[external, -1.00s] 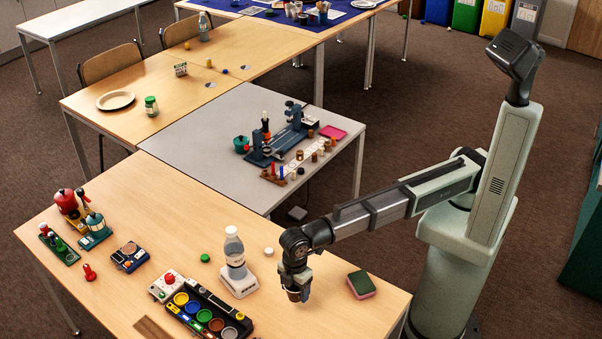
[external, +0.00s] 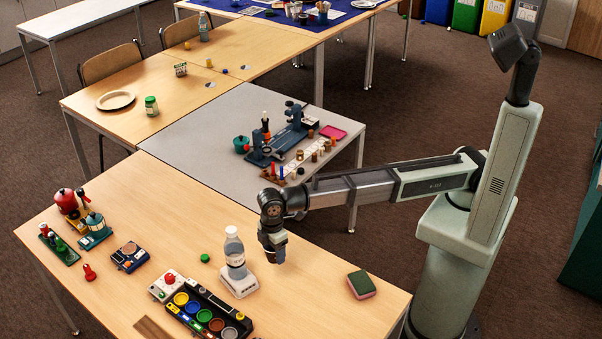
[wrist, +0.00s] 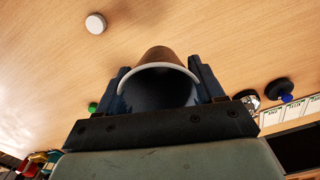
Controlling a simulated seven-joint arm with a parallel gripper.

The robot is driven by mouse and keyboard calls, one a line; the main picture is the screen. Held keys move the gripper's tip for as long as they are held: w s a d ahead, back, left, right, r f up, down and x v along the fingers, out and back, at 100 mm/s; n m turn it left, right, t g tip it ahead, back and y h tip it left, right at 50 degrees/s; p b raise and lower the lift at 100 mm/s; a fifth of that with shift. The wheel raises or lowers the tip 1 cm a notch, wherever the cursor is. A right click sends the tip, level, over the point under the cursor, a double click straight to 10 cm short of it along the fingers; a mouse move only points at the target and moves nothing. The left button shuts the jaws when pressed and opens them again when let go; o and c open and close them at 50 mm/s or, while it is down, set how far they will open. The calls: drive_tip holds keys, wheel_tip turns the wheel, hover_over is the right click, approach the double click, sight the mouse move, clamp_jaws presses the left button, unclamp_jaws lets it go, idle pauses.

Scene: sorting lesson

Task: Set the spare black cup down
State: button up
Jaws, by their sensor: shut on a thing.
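My gripper (external: 275,254) is over the near wooden table, just right of the water bottle on its scale. In the wrist view its two fingers (wrist: 165,88) are closed on either side of a cup (wrist: 165,56). The cup has a pale rim, a dark inside and a brownish-dark outer wall. In the external view the cup is mostly hidden by the gripper. I cannot tell whether its base touches the table.
The bottle (external: 235,248) stands on a white scale (external: 240,284). A tray of coloured pots (external: 205,312) lies in front, a sponge (external: 361,285) to the right. A green cap (external: 205,258) and, in the wrist view, a white cap (wrist: 96,22) lie on the table. Bare tabletop lies between gripper and sponge.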

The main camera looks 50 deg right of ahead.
drive_tip(key=w+d, duration=0.4)
drive_tip(key=w, duration=0.6)
drive_tip(key=w+d, duration=0.4)
drive_tip(key=w, duration=0.6)
drive_tip(key=w+d, duration=0.3)
drive_tip(key=w, duration=0.8)
drive_tip(key=shift+s+d+f+n, duration=0.1)
drive_tip(key=shift+f+n, duration=0.45)
drive_tip(key=shift+f, duration=1.05)
drive_tip(key=shift+s+f+n, duration=0.1)
drive_tip(key=shift+f+n, duration=0.4)
drive_tip(key=shift+f, duration=1.1)
drive_tip(key=shift+d+f+n, duration=0.1)
drive_tip(key=shift+f+n, duration=0.45)
drive_tip(key=shift+f, duration=1.05)
drive_tip(key=shift+f, duration=0.15)
drive_tip(key=o, duration=1)
